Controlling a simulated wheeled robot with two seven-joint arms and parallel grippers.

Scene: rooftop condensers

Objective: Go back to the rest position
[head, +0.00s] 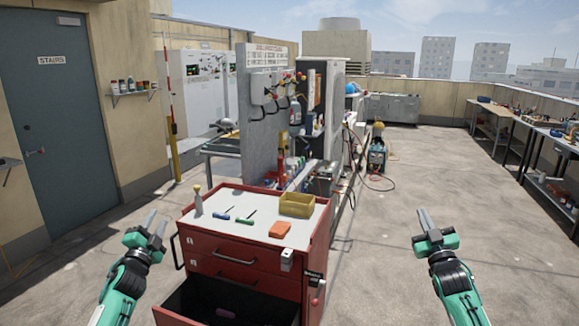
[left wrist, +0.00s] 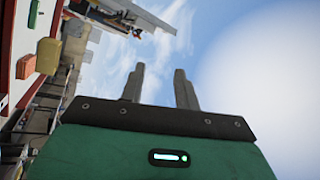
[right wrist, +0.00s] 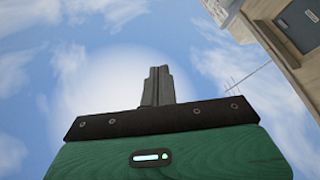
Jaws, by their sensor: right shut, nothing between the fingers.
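My left gripper (head: 154,226) is raised on the left of the red tool cart, apart from it. Its two fingers stand apart with nothing between them, which also shows in the left wrist view (left wrist: 159,88). My right gripper (head: 425,220) is raised over bare floor to the right of the cart. Its fingers are together and hold nothing, as the right wrist view (right wrist: 157,85) shows against the sky. Both arms reach up from the bottom edge of the head view.
The red tool cart (head: 245,249) has its bottom drawer (head: 215,304) pulled open. On its top are a yellow bin (head: 297,204), an orange block (head: 279,230), screwdrivers and a bottle (head: 198,201). Workbenches (head: 507,116) line the right wall. The floor (head: 400,200) at right is clear.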

